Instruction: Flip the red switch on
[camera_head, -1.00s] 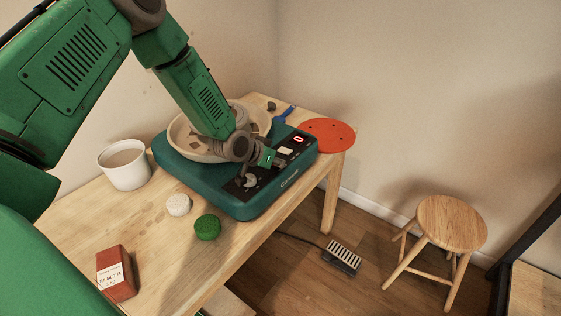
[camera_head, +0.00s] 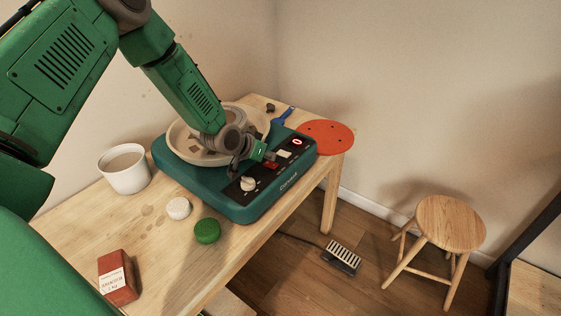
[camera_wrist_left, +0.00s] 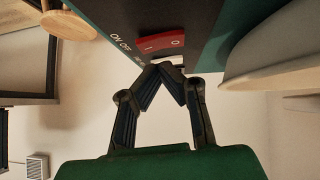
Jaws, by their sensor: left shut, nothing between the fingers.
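The red switch (camera_head: 271,164) is on the front control panel of the teal pottery wheel (camera_head: 215,200). In the left wrist view the red switch (camera_wrist_left: 162,43) shows large, with pale marks and "ON OFF" lettering beside it. I cannot tell which way it is tipped. My left gripper (camera_head: 238,167) is low over the panel, just left of the switch in the head view. In the wrist view its dark fingertips (camera_wrist_left: 168,70) meet, shut and empty, close by the switch's edge. I cannot tell if they touch it. My right gripper is not in view.
A pale knob (camera_head: 248,184) and a lit red-ringed button (camera_head: 297,142) share the panel. The wheel's basin (camera_head: 180,150) is behind the gripper. A white bucket (camera_head: 125,170), green lump (camera_head: 207,231) and red block (camera_head: 117,278) stand left and front. An orange disc (camera_head: 326,135) lies right.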

